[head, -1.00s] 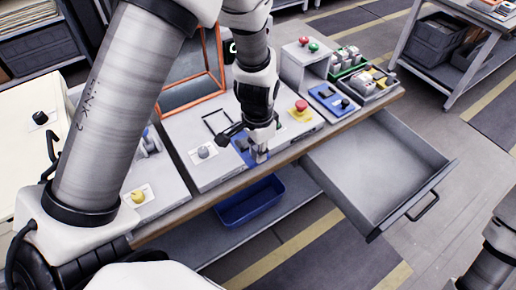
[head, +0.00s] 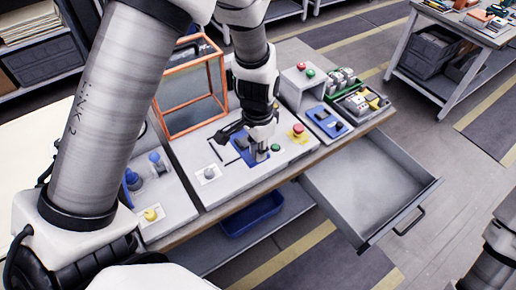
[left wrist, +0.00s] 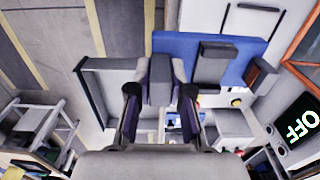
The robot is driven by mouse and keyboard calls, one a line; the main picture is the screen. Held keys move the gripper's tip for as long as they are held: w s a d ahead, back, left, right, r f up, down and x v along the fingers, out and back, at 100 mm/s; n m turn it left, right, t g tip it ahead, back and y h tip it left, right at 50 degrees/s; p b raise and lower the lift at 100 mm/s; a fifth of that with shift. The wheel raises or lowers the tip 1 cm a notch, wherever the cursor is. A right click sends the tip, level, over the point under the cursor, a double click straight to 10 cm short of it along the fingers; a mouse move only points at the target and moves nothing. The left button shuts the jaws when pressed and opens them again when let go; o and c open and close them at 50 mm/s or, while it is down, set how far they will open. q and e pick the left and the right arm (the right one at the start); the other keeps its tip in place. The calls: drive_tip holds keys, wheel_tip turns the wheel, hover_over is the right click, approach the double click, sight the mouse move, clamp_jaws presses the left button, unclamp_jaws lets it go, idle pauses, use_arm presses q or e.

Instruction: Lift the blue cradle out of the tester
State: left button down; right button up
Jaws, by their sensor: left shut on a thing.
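The blue cradle (head: 246,147) is over the grey tester (head: 225,190), beside a black outline on its top. My left gripper (head: 260,154) is shut on a grey upright part of the cradle. In the left wrist view, the cradle (left wrist: 185,43) is a blue plate with dark grey blocks, and the fingers (left wrist: 160,95) flank one grey block. I cannot tell how much gap lies under the cradle. An orange-framed guard (head: 226,88) stands at the tester's back. My right gripper is out of view; only part of that arm shows at lower right.
A red button (head: 297,130) and a grey knob (head: 208,172) sit on the tester. An open drawer (head: 380,195) juts out at front right. A blue bin (head: 253,215) is on the shelf below. A blue two-switch block (head: 325,122) stands to the right.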

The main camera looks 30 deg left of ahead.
use_arm(q)
wheel_tip(320, 180, up, 6)
drive_tip(key=p, duration=0.4)
drive_tip(key=shift+r+p, duration=0.25)
drive_tip(key=shift+p, duration=0.15)
drive_tip(key=shift+f, duration=0.1)
drive_tip(key=shift+f, duration=0.1)
